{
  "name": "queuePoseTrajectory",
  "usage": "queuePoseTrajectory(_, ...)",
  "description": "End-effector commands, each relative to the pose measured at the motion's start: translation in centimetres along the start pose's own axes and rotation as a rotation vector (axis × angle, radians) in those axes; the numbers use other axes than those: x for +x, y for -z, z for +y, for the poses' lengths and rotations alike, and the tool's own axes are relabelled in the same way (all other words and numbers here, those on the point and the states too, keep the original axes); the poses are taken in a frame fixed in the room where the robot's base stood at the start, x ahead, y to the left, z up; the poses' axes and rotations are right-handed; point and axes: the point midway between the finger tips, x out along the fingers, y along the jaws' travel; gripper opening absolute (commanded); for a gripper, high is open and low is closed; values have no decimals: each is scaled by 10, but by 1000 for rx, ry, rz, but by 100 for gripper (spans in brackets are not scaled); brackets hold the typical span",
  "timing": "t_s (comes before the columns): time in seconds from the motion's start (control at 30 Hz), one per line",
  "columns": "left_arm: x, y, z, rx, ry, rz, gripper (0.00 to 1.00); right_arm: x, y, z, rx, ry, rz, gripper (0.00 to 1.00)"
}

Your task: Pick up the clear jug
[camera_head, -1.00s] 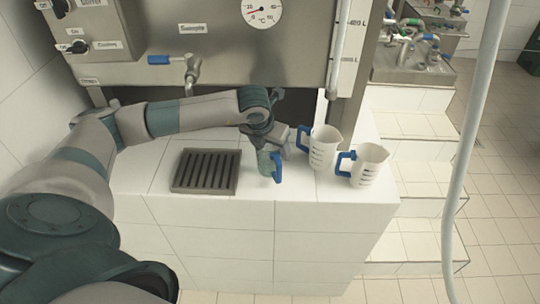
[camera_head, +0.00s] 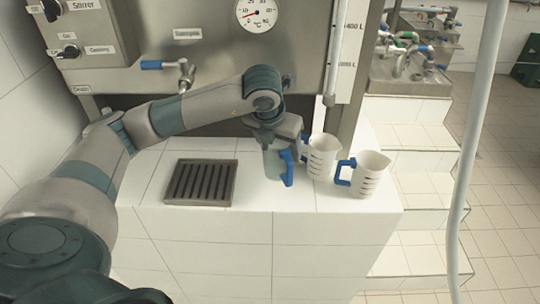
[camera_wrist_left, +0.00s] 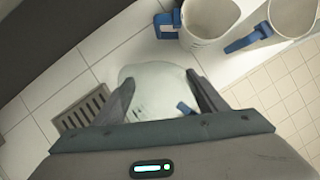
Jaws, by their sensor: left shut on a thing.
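The clear jug (camera_head: 272,163) with a blue handle (camera_head: 287,168) is at the back part of the white tiled ledge, right of the drain grate. My left gripper (camera_head: 278,143) is at the jug's upper part, shut on it. In the left wrist view the jug (camera_wrist_left: 150,88) shows between the two fingers of my gripper (camera_wrist_left: 160,85), with part of its blue handle at the lower right. I cannot tell whether the jug's base touches the ledge. My right gripper is not in view.
Two white jugs with blue handles stand close to the right, the nearer-to-me-left one (camera_head: 322,158) and the right one (camera_head: 371,176). A dark drain grate (camera_head: 200,183) lies left. A tap (camera_head: 184,72) and steel tank stand behind. A pale hose (camera_head: 462,170) hangs at right.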

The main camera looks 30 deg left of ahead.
Motion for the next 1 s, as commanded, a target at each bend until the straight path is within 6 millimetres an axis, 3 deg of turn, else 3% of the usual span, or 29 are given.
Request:
queuePoseTrajectory(0.2,-26,4,-40,3,5,-5,43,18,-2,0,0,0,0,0)
queuePoseTrajectory(0.4,-43,6,-60,1,3,-3,43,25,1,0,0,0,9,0)
queuePoseTrajectory(0.7,-50,7,-67,-1,0,0,43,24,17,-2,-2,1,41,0)
queuePoseTrajectory(1.0,-50,7,-67,0,0,0,43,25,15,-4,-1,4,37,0)
